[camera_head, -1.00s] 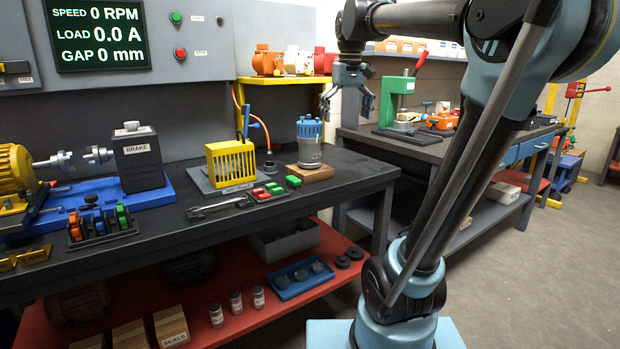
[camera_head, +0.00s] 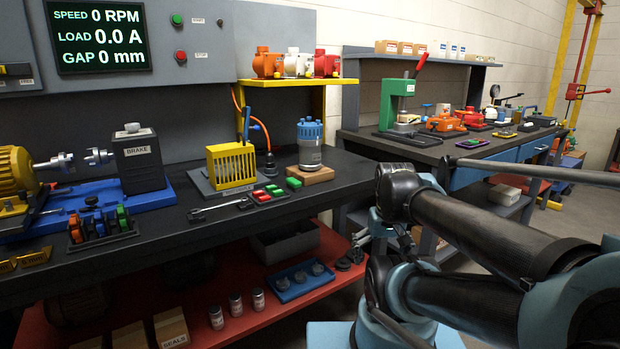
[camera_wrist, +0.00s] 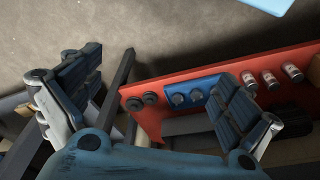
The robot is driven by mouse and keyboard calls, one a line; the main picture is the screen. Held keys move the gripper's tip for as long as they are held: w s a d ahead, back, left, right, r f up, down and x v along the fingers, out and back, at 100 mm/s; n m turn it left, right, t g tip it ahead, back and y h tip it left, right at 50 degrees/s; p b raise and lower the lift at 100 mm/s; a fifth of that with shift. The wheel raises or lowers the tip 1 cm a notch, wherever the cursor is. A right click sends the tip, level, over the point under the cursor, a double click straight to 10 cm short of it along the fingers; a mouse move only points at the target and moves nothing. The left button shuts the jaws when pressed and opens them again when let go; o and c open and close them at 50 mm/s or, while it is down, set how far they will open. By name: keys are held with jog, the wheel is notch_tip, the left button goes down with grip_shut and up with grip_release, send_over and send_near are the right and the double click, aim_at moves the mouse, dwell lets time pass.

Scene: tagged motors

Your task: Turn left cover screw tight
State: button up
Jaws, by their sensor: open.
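The cover's left screw is too small to make out. My gripper (camera_wrist: 158,82) is open and empty in the wrist view, with its two fingers wide apart. It is apart from the motor and points down toward the red lower shelf and the floor. In the head view my folded arm at the right mostly hides the gripper. The motor is not seen in the wrist view.
On the bench (camera_head: 345,180) are a yellow slotted rack (camera_head: 231,164), a long tool (camera_head: 217,208) and red and green blocks (camera_head: 276,190). The red shelf (camera_head: 262,322) holds a blue tray (camera_head: 299,281) and several jars. A second bench with a green press (camera_head: 397,102) stands behind.

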jog(key=shift+r, duration=0.15)
jog(key=c, duration=0.4)
jog(key=w+r, duration=0.1)
jog(key=r+n, duration=0.1)
jog(key=r, duration=0.1)
jog(key=w+r+n, duration=0.1)
jog(key=shift+w+a+r, duration=0.35)
jog(key=shift+r, duration=0.05)
jog(key=c, duration=0.8)
notch_tip(320, 180, up, 45)
jog(key=n+g, duration=0.2)
jog(key=n, duration=2.3)
send_over(303, 120)
jog(key=w, duration=0.1)
jog(key=shift+c, duration=0.2)
notch_tip(303, 120, down, 17)
